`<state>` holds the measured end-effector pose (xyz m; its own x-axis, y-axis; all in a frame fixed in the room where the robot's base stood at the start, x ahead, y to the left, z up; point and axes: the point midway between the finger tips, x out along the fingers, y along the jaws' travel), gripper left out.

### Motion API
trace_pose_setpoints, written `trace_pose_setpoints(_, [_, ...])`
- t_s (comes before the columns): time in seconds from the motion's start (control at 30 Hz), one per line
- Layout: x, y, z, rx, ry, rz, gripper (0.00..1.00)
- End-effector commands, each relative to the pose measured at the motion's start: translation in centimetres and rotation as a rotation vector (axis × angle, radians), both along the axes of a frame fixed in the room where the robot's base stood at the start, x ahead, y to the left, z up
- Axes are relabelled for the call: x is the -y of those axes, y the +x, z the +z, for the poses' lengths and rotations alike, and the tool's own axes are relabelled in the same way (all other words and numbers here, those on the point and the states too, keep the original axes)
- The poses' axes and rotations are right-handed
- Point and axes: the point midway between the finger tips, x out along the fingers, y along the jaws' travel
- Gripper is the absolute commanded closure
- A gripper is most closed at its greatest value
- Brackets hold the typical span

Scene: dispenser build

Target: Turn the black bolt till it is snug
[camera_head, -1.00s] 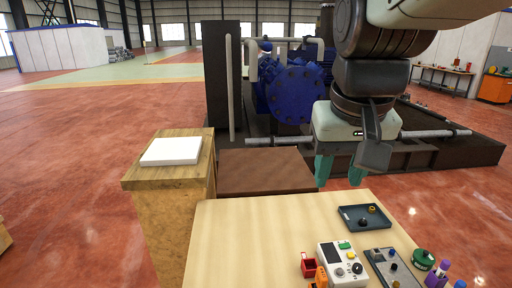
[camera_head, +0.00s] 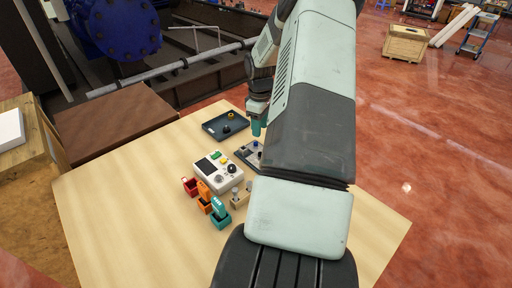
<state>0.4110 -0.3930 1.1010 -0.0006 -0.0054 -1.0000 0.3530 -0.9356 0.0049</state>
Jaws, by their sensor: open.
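My gripper (camera_head: 257,126) reaches down at the back of the table, with its green fingers over the far edge of a grey plate (camera_head: 243,154). It is small in the picture, and nothing shows held between the fingers. A few small bolts or pegs stand on the plate, one with a bluish-grey head (camera_head: 257,144); I cannot tell which is the black bolt. My arm hides the right part of the plate. A small black part (camera_head: 226,129) lies in the dark tray (camera_head: 209,127) left of the gripper, beside a yellow ring-like part (camera_head: 231,115).
The left of the wooden table (camera_head: 120,200) is clear. My arm covers the table's right side.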

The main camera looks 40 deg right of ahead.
Motion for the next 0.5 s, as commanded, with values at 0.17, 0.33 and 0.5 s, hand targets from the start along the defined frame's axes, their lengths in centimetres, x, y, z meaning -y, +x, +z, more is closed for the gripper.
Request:
trace_pose_setpoints(0.17, [0.2, -0.1, -1.7, 0.0, 0.008, 0.003, 0.56])
trace_pose_setpoints(0.33, [0.2, -0.2, -4.7, -0.001, 0.009, 0.003, 0.56])
trace_pose_setpoints(0.5, [0.2, -0.1, -7.9, -0.001, 0.007, 0.003, 0.56])
